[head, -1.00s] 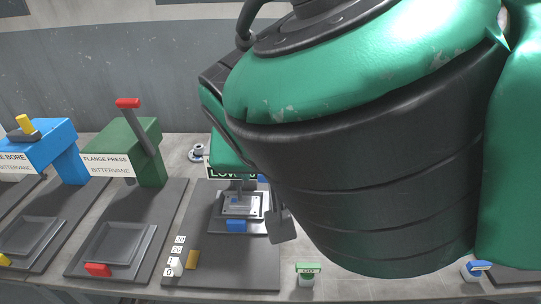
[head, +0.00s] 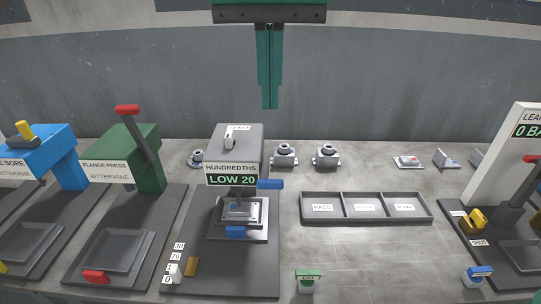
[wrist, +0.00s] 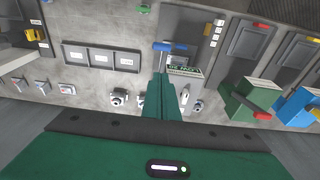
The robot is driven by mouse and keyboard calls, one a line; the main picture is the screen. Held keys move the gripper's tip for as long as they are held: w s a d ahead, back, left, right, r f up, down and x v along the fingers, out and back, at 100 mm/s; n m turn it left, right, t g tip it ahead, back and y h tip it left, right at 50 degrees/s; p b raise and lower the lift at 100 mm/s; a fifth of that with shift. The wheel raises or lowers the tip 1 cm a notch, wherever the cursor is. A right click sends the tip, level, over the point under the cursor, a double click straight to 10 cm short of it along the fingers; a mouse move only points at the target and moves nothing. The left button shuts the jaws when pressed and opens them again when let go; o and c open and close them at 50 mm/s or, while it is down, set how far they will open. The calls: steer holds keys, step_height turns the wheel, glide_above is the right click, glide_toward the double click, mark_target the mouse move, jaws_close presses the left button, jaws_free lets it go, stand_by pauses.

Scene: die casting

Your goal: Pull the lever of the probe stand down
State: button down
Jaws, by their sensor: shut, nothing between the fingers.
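The probe stand (head: 236,145) is a grey column with a display reading "HUNDREDTHS LOW 20". Its blue-handled lever (head: 270,184) sticks out on the right, just below the display. The blue handle also shows in the wrist view (wrist: 170,47), just beyond my fingertips. Under the probe, a metal part sits on a plate (head: 258,230) with a blue tab (head: 235,231) at its front. My gripper (head: 270,104) is shut and empty, fingers pointing down, above and apart from the lever; it also shows in the wrist view (wrist: 160,78).
A green flange press (head: 130,150) with a red-tipped lever and a blue bore machine (head: 50,150) stand at left. A three-compartment tray (head: 366,220) lies right of the stand. A white gauge (head: 515,160) stands far right. Small metal parts (head: 285,156) line the back.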

steer(key=shift+f, duration=1.5)
glide_above(271, 181)
steer(key=f, duration=0.9)
steer(key=shift+w+f, duration=0.2)
steer(key=shift+w, duration=0.2)
steer(key=shift+s+f, duration=0.15)
steer(key=shift+f, duration=0.4)
steer(key=shift+s+f, duration=0.55)
steer(key=shift+f, duration=0.3)
